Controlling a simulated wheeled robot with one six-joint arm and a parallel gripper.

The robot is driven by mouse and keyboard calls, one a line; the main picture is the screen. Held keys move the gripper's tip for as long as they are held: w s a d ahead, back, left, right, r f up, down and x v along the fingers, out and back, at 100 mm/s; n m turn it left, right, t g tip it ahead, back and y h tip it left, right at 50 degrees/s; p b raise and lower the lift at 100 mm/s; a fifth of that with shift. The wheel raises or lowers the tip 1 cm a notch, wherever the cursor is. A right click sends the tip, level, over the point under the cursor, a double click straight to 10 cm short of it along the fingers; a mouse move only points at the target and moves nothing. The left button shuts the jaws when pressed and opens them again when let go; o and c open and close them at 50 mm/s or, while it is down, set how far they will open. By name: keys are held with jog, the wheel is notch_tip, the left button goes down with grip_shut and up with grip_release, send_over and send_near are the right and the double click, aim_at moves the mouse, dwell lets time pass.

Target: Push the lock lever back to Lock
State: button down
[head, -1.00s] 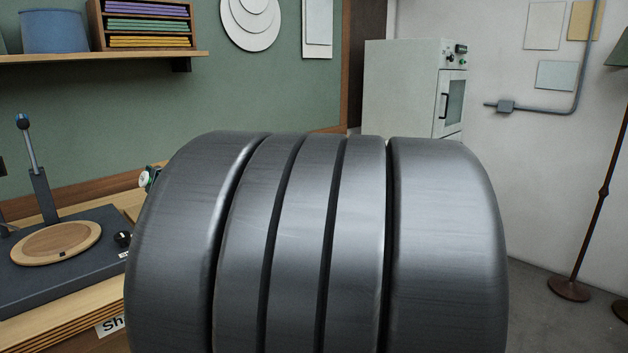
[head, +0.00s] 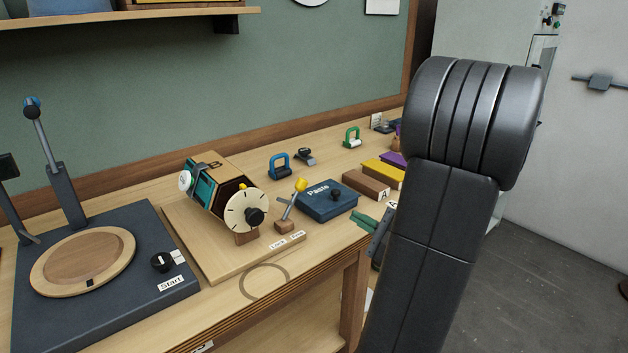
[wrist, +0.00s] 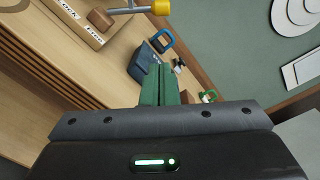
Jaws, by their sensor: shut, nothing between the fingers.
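The lock lever (head: 290,208) is a grey rod with a yellow knob, rising from a small wooden block on a wooden board. It leans right, toward the "Free" label (head: 298,236) and away from the "Lock" label (head: 277,244). In the wrist view the lever (wrist: 130,10) shows at the top edge, its knob at the right end. My gripper (head: 362,220) has green fingers, shut and empty, to the right of the lever and apart from it.
A dial drum (head: 247,208) stands left of the lever on the same board. A blue "Paste" box (head: 325,201) sits just right of the lever. Blue (head: 279,166) and green (head: 351,137) handled pieces stand behind. The bench front by the board is mostly clear.

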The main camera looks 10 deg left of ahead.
aim_at(293, 200)
jog(key=shift+w+d+r, duration=0.1)
jog(key=shift+w+r, duration=0.1)
jog(key=shift+w, duration=0.05)
jog(key=s+a+r+p+x, duration=0.1)
jog(key=p+x, duration=0.1)
jog(key=x, duration=1)
jog(key=shift+a+r, duration=0.4)
jog(key=shift+a, duration=0.1)
jog(key=shift+s+b, duration=0.2)
jog(key=shift+b, duration=0.2)
